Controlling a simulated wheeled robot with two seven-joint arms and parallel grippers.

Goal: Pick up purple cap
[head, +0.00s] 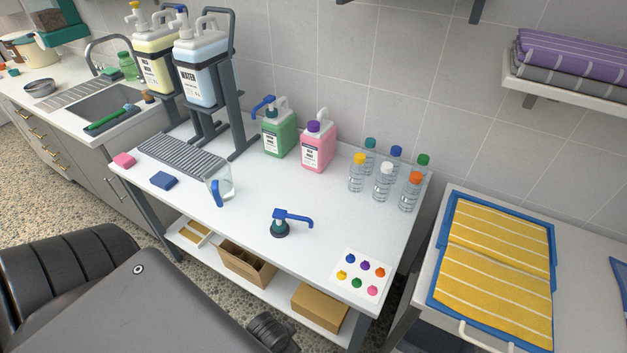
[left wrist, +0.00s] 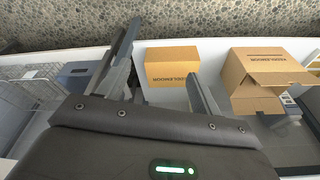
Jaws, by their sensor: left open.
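A purple cap (head: 314,127) sits on top of the pink jug (head: 318,150) at the back of the white table, in the head view. A small purple round piece (head: 365,266) also lies on a white card (head: 348,292) at the table's front right, among other coloured pieces; I cannot tell whether it is a cap or a printed dot. In the left wrist view my left gripper (left wrist: 163,55) is open, with nothing between its fingers. Its fingers do not clearly show in the head view. My right gripper is in neither view.
A teal-and-blue pump head (head: 281,229) stands on the table's middle. Several capped clear bottles (head: 382,187) stand at the back right, beside a green jug (head: 280,135) and the pink one. Cardboard boxes (head: 320,308) sit on the lower shelf. The table's centre is mostly clear.

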